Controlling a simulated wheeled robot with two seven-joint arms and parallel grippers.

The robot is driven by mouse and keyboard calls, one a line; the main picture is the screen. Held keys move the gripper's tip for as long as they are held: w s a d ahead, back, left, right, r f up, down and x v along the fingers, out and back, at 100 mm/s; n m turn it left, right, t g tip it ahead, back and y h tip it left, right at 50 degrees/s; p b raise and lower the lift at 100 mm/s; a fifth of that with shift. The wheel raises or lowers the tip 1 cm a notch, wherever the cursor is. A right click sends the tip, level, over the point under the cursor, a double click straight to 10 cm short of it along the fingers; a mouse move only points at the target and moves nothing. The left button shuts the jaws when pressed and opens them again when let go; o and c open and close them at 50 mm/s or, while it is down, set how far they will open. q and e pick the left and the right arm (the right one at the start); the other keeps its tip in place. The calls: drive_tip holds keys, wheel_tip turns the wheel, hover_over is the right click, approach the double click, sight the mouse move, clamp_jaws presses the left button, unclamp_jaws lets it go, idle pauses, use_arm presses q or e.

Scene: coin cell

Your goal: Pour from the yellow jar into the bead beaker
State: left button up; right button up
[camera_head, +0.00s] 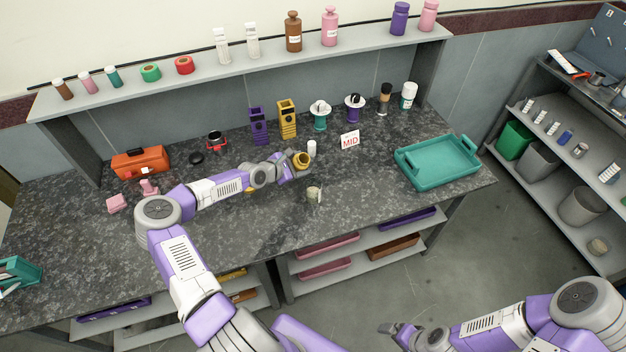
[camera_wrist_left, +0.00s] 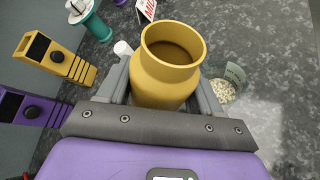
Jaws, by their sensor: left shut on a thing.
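The yellow jar (camera_wrist_left: 172,65) is between the fingers of my left gripper (camera_wrist_left: 160,90), which is shut on it. The jar is open at the top and its inside looks brown; its contents cannot be made out. In the head view the jar (camera_head: 302,159) is at the end of my left arm, over the middle of the counter. The bead beaker (camera_head: 314,193) stands on the counter nearer the front. In the left wrist view the clear beaker (camera_wrist_left: 224,88) is right of the jar, with pale beads inside. My right gripper (camera_head: 392,329) is low, in front of the counter, seen small.
A small white cylinder (camera_head: 312,148) stands close behind the jar. The counter around the beaker is clear.

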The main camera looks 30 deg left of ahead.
use_arm(q)
drive_tip(key=shift+d+r+p, duration=0.25)
drive_tip(key=shift+r+p, duration=0.3)
drive_tip(key=shift+d+m, duration=0.2)
drive_tip(key=shift+m, duration=0.1)
drive_tip(key=shift+d+f+y, duration=0.2)
drive_tip(key=shift+y, duration=0.1)
drive_tip(key=shift+a+r, duration=0.1)
drive_tip(key=shift+r, duration=0.05)
drive_tip(key=f+m+y+b, duration=0.1)
drive_tip(key=b, duration=0.2)
drive_tip(key=shift+f+t, duration=0.2)
drive_tip(key=shift+t, duration=0.1)
drive_tip(key=shift+s+r, duration=0.1)
drive_tip(key=shift+s, duration=0.05)
drive_tip(key=shift+r+y, duration=0.2)
drive_tip(key=shift+y, duration=0.1)
drive_tip(key=shift+a+m, duration=0.15)
drive_tip(key=shift+m, duration=0.15)
use_arm(e)
drive_tip(key=shift+f, duration=0.5)
